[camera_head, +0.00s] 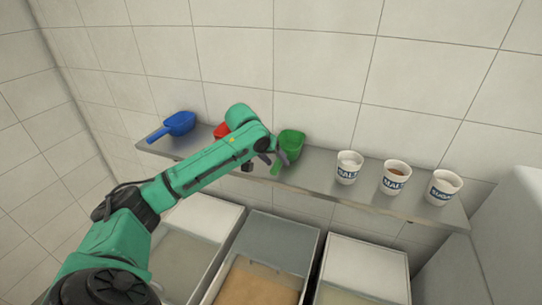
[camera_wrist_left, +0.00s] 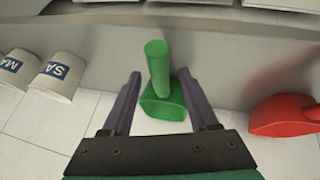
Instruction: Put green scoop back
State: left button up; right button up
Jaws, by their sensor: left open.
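The green scoop (camera_head: 292,144) rests on the metal wall shelf (camera_head: 322,183), between the red scoop (camera_head: 221,131) and the cups. My left gripper (camera_head: 269,160) is at the scoop's left side in the head view. In the left wrist view my left gripper (camera_wrist_left: 160,75) is open, with one finger on each side of the green scoop (camera_wrist_left: 163,107). The scoop's handle points away from the gripper's base there, and gaps show between scoop and fingers. My right gripper is not in view.
A blue scoop (camera_head: 180,123) lies at the shelf's left end. Cups (camera_head: 349,167), (camera_head: 395,177) and (camera_head: 443,187) stand to the right. Below are bins, one holding brown material (camera_head: 258,284). The red scoop (camera_wrist_left: 285,117) also shows in the wrist view. The tiled wall closes off the back.

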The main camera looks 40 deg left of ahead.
pick_arm(q)
jog(key=d+b+v, duration=0.1)
jog(key=b+v, duration=0.2)
jog(key=v, duration=0.8)
jog(key=shift+a, duration=0.45)
